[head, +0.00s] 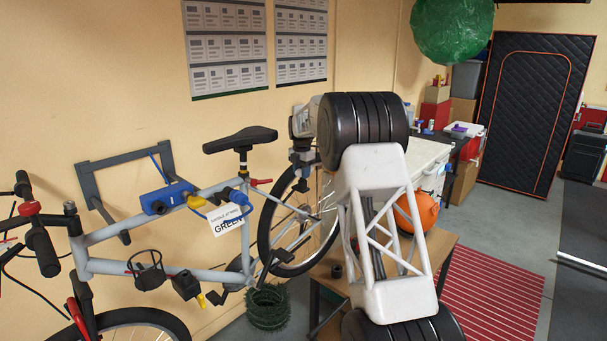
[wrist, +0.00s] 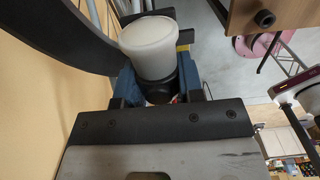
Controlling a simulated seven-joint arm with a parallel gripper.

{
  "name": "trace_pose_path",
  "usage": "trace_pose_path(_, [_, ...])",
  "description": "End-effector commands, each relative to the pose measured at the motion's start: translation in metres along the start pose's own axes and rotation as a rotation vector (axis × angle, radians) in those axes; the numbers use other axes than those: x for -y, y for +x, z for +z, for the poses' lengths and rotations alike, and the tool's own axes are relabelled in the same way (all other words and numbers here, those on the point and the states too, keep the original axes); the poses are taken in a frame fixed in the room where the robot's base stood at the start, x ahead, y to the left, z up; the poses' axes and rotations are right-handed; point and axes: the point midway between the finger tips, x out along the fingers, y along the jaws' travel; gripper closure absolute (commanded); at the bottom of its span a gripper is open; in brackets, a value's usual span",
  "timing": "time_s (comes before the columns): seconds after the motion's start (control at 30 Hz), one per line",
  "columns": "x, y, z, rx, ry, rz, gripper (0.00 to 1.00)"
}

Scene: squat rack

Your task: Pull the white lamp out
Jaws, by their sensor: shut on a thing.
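The white lamp (wrist: 150,48) shows in the wrist view as a pale, rounded cylinder with a dark lower part. It sits between the two blue-grey fingers of my gripper (wrist: 158,84), which is shut on it. In the head view my gripper (head: 301,164) points down just above the rear wheel of the grey bicycle, to the right of its saddle. The lamp cannot be made out clearly in the head view. Whether it still touches a mount on the bicycle cannot be told.
The grey bicycle (head: 150,212) hangs along the wall, its black saddle (head: 240,139) close left of my gripper. The rear wheel (head: 268,224) lies below. A wooden table (head: 440,250) stands to the right. A green coil (head: 268,307) lies on the floor.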

Motion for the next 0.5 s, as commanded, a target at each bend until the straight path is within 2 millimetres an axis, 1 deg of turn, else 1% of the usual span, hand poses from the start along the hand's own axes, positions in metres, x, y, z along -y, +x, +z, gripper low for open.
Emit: trace_pose_path(0.5, [-0.0001, -0.0067, 0.0001, 0.001, 0.000, 0.001, 1.00])
